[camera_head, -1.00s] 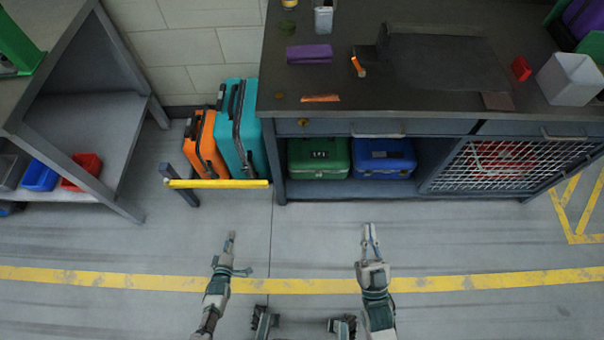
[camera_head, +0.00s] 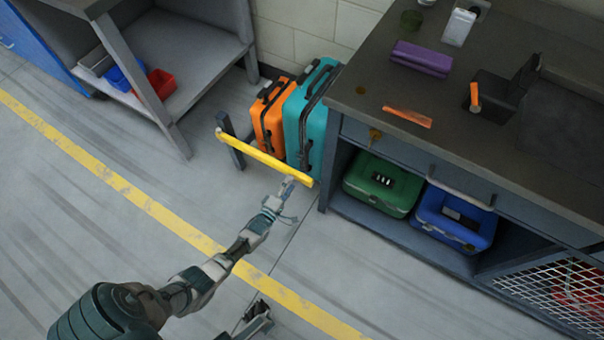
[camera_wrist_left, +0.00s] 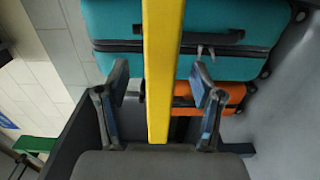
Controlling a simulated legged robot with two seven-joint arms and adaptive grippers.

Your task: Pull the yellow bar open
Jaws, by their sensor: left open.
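The yellow bar (camera_head: 262,158) runs across the front of an orange suitcase (camera_head: 268,122) and a teal suitcase (camera_head: 306,120). Its left end meets a dark post (camera_head: 229,141), and its right end is near the workbench leg. My left gripper (camera_head: 291,184) is at the bar's right end in the head view. In the left wrist view the yellow bar (camera_wrist_left: 159,75) passes between the two open fingers of my left gripper (camera_wrist_left: 160,98), with a gap on each side. The fingers do not close on it.
The workbench (camera_head: 400,125) stands at the right, with a green case (camera_head: 383,184) and a blue case (camera_head: 454,217) on its lower shelf. A grey shelf unit (camera_head: 195,60) stands at the left. The floor before the bar is clear.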

